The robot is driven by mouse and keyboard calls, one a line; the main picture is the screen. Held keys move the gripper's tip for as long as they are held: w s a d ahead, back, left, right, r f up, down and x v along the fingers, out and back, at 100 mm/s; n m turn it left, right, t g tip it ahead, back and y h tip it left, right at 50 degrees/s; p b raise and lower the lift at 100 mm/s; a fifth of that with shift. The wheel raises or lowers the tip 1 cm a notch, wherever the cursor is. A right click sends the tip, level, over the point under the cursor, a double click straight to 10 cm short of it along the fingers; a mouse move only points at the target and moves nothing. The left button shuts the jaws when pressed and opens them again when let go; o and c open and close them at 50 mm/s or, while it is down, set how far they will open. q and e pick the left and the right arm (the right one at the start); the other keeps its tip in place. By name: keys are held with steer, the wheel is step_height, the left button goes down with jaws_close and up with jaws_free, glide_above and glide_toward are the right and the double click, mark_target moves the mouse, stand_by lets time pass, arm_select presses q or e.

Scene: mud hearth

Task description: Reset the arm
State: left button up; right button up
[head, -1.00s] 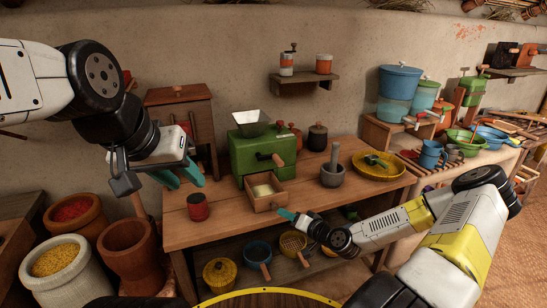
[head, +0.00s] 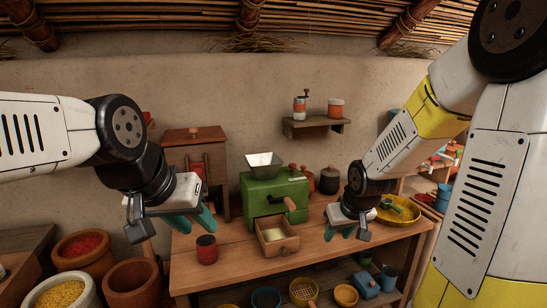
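My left gripper (head: 192,226) hangs at the left, above and in front of the table's left end, with its teal fingers pointing down and apart. It holds nothing that I can see. My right gripper (head: 347,233) is over the right part of the table, its teal fingers pointing down with a gap between them and nothing visible in it. The green grinder (head: 270,195) stands on the wooden table (head: 235,266) between the two grippers. Its small drawer (head: 278,240) is pulled out and holds pale meal. A red and black canister (head: 206,250) stands near my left gripper.
A wooden cabinet (head: 196,152) stands behind the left gripper. A yellow plate (head: 399,210) is partly hidden at the right. Pots and baskets, with a yellow-grain sack (head: 60,294), stand at lower left.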

steer(key=s+a+r+m+y, duration=0.1)
steer(key=s+a+r, duration=0.2)
steer(key=s+r, duration=1.2)
steer(key=shift+s+r+m+t, duration=0.2)
steer(key=shift+s+m+t, duration=0.2)
steer(key=shift+s, duration=0.7)
stand_by(4.0)
